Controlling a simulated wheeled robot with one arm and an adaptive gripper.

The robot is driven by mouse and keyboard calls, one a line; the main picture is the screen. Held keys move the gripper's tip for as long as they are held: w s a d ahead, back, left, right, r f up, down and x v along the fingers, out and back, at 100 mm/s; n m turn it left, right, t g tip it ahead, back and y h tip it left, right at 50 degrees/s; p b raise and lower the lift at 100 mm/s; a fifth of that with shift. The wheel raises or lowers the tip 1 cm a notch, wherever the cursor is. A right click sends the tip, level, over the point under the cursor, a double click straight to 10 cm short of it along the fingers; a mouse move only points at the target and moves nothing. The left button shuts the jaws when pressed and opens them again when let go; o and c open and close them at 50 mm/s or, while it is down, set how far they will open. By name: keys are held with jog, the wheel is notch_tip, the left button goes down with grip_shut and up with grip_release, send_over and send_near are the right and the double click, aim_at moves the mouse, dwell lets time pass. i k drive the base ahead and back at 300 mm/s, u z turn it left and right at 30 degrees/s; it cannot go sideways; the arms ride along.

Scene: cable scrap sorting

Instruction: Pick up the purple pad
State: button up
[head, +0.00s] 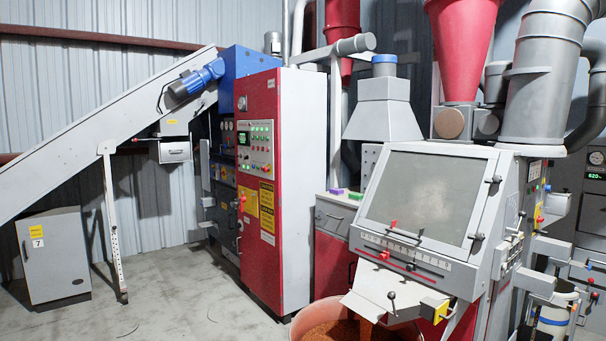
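The purple pad (337,191) is a small flat block, seen from a distance in the head view. It lies on top of a low grey and red cabinet (334,214), between the tall red control cabinet and the slanted-window machine. A small green pad (356,196) sits just to its right on the same top. The purple pad looks uncovered from this side. My gripper does not show in this view.
The tall red cabinet (261,266) stands left of the pads. The grey machine with a sloped window (420,195) stands close on the right. A round bin of orange granules (310,310) blocks the floor in front. Clear concrete floor (175,300) lies at left.

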aim_at(336, 191)
jog(key=u, duration=0.45)
jog(key=k, duration=0.55)
jog(key=u, duration=0.9)
jog(key=i, duration=3.2)
jog(key=z, duration=0.6)
jog(key=i, duration=1.35)
jog(key=z, duration=1.25)
jog(key=i, duration=1.75)
jog(key=z, duration=0.2)
jog(key=i, duration=1)
jog(key=z, duration=0.1)
